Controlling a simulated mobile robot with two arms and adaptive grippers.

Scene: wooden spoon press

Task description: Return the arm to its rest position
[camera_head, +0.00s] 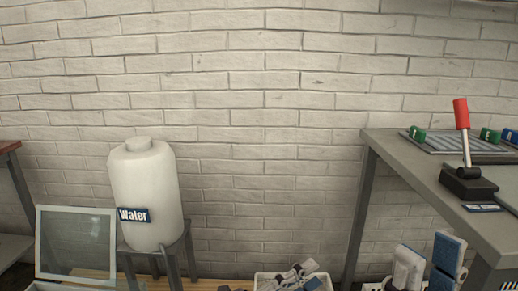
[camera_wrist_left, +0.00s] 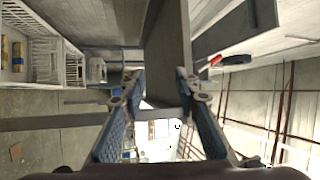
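My left gripper (camera_head: 299,274) is low in the head view, in front of a white bin at the bottom edge. In the left wrist view its two blue-padded fingers (camera_wrist_left: 158,85) stand apart with nothing held between them. My right gripper (camera_head: 428,248) is at the lower right of the head view, below and in front of the grey table. Its fingers look apart, with nothing seen between them. The lower parts of both arms are cut off by the frame.
The grey table (camera_head: 395,150) at right carries a red-handled lever (camera_head: 461,115) on a black base and a tray. A white water tank (camera_head: 148,195) stands on a stand at left, beside a framed glass panel (camera_head: 76,243). A white bin (camera_head: 262,281) is at the bottom.

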